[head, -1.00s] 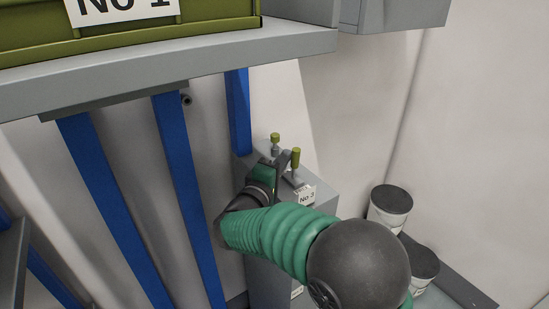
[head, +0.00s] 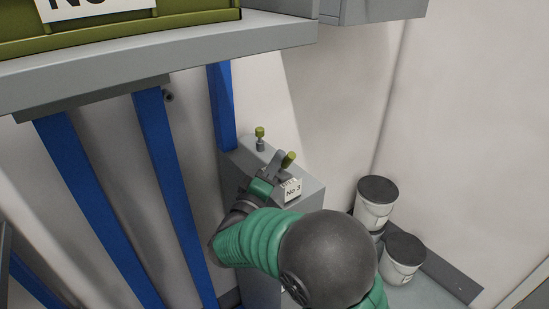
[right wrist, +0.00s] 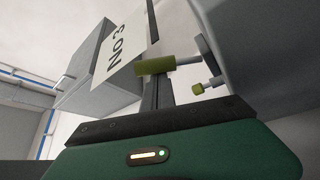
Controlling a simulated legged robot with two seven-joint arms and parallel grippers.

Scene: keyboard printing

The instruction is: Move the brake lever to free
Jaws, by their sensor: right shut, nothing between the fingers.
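A grey cabinet (head: 310,196) carries two levers with olive-green grips. The far lever (head: 260,138) stands upright. The near lever (head: 289,158), beside the "No 3" label (head: 293,190), leans to the right. In the right wrist view, an olive grip (right wrist: 155,66) crosses in front of my fingers, and a smaller one (right wrist: 205,88) is to its right. My right gripper (head: 277,160) is shut and empty, right beside the near lever; I cannot tell whether they touch. It also shows in the right wrist view (right wrist: 158,90). My left gripper is out of view. Nothing marks which lever is the brake.
White buckets (head: 374,205) stand on the right of the cabinet by the wall. Blue posts (head: 178,190) and a grey shelf (head: 190,60) with a green bin (head: 190,17) are at left and above. The wall behind the levers is bare.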

